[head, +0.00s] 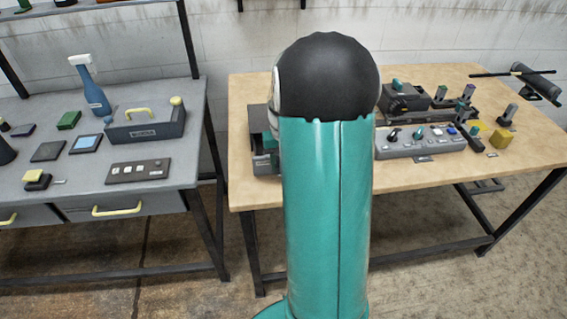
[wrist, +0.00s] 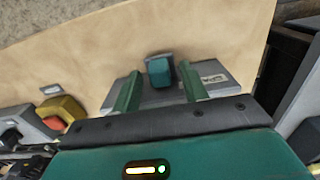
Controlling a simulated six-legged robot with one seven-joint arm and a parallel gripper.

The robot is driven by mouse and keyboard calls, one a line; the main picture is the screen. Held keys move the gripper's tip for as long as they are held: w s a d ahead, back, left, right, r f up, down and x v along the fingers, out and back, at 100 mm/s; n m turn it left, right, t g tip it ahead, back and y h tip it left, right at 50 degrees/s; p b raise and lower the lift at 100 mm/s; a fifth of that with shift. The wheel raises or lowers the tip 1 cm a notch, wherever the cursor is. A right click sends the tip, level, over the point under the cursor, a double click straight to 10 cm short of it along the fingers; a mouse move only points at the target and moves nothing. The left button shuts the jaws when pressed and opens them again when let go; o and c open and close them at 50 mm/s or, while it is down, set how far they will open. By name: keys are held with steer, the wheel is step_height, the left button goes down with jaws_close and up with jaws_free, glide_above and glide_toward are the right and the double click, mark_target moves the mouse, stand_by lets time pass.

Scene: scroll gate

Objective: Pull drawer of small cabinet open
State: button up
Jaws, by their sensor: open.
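The small cabinet (head: 259,122) is a dark grey box on the wooden table. It is mostly hidden behind my arm in the head view. In the wrist view I see what looks like its grey front (wrist: 222,86) with a pale label, and a teal handle (wrist: 159,72) on a dark mount. My gripper (wrist: 158,78) is open, with one green finger on each side of the teal handle. Gaps show between the handle and both fingers; I cannot tell the depth between them. The gripper is hidden in the head view.
A grey control box (head: 420,142) with knobs and a yellow block (head: 502,139) stand on the wooden table (head: 420,172) to the right. A grey bench (head: 85,195) with tools and drawers with yellow handles stands left, across a floor gap. The wooden table's near edge is bare.

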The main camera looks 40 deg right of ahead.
step_height(320, 180, up, 13)
stand_by(0.3)
stand_by(0.5)
steer(key=s+a+r+n+t, duration=0.1)
steer(key=s+a, duration=0.3)
steer(key=a, duration=0.5)
steer(key=s+a+r+n+t, duration=0.2)
steer(key=s+a, duration=0.3)
steer(key=a, duration=0.5)
steer(key=s+a+r+n+t, duration=0.2)
steer(key=s+a+n, duration=0.1)
steer(key=a, duration=0.7)
steer(key=shift+s+n+t, duration=0.3)
steer(key=shift+s+n, duration=0.1)
steer(key=shift+s, duration=0.3)
steer(key=shift+d, duration=0.15)
